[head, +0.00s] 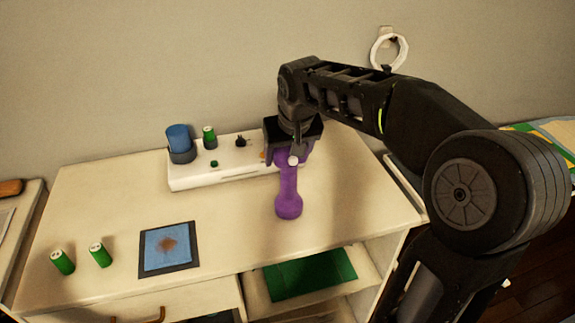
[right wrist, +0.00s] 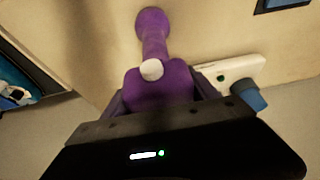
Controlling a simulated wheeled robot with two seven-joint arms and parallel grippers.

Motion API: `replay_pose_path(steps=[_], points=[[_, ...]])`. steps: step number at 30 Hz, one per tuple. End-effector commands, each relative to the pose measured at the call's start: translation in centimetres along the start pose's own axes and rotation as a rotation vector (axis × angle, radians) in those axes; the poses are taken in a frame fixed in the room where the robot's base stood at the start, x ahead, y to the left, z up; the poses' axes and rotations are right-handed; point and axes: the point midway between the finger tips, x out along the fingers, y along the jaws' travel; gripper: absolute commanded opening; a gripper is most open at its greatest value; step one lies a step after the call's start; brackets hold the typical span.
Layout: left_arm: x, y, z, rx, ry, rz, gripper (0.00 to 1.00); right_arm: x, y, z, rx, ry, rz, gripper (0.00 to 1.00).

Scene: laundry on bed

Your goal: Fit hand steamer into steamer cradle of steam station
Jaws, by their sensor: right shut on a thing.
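The hand steamer (head: 288,196) is purple with a white round knob and hangs with its narrow end downward. My right gripper (head: 292,148) is shut on its upper, wider part, just in front of the right end of the steam station. The steamer also shows in the right wrist view (right wrist: 152,38), between the fingers (right wrist: 155,95). The steam station (head: 222,176) is a white base at the back of the table with a blue cup and a green cylinder on it. It also shows in the right wrist view (right wrist: 238,70). My arm and the steamer hide its right end, so I cannot make out the cradle. My left gripper is out of view.
A dark-framed blue pad (head: 167,247) with a brown stain lies at the front. A green sheet (head: 310,273) lies on the shelf below. The table's right part is clear.

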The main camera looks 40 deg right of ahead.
Motion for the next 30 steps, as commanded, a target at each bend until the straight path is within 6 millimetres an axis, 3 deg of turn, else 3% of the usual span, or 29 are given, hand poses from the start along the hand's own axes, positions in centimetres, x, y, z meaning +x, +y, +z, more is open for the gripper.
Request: replay_pose_path(steps=[15, 30], points=[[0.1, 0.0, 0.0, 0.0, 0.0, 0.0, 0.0, -8.0, -0.1, -3.4, -0.002, 0.007, -0.003, 0.0], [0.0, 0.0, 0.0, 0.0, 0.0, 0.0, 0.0, -8.8, 0.0, -3.7, 0.0, 0.005, -0.001, 0.0]])
